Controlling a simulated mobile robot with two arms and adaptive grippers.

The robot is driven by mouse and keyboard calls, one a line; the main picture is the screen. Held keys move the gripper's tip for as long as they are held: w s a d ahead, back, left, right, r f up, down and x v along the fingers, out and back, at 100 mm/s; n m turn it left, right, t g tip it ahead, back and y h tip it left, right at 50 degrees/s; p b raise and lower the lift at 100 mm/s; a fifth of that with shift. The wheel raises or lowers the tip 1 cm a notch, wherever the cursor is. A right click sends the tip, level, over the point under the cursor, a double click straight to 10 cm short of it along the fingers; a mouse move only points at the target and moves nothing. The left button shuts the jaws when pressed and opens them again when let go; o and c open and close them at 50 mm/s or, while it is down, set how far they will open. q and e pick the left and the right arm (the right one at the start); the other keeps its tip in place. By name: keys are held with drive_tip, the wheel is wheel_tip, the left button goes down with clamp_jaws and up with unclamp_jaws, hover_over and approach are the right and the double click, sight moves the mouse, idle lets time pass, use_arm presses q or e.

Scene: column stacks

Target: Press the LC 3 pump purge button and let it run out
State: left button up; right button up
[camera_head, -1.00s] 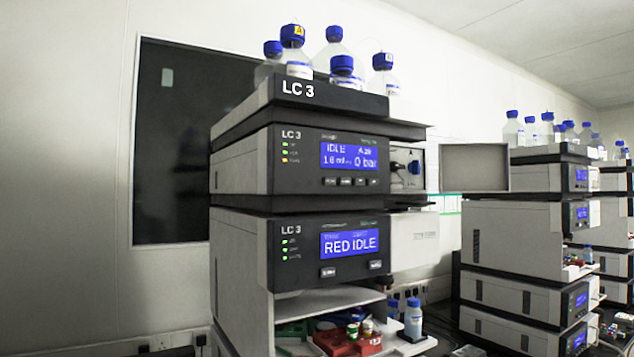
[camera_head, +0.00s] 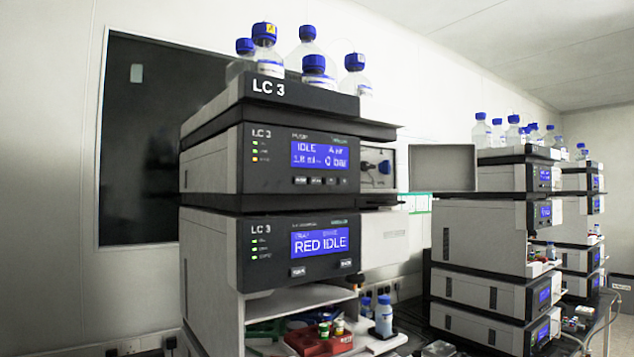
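The LC 3 stack stands left of centre in the head view. Its pump module (camera_head: 270,157) is the upper black-fronted unit, with a blue screen (camera_head: 319,156) that reads IDLE and 0 bar. A row of small dark buttons (camera_head: 316,181) sits under that screen; their labels are too small to read. The lower LC 3 module (camera_head: 275,250) has a screen reading RED IDLE and two buttons. Neither of my grippers is in view.
Blue-capped bottles (camera_head: 307,50) stand in the top tray (camera_head: 300,95). More stacks (camera_head: 478,240) stand at the right. A grey panel (camera_head: 441,168) juts out between.

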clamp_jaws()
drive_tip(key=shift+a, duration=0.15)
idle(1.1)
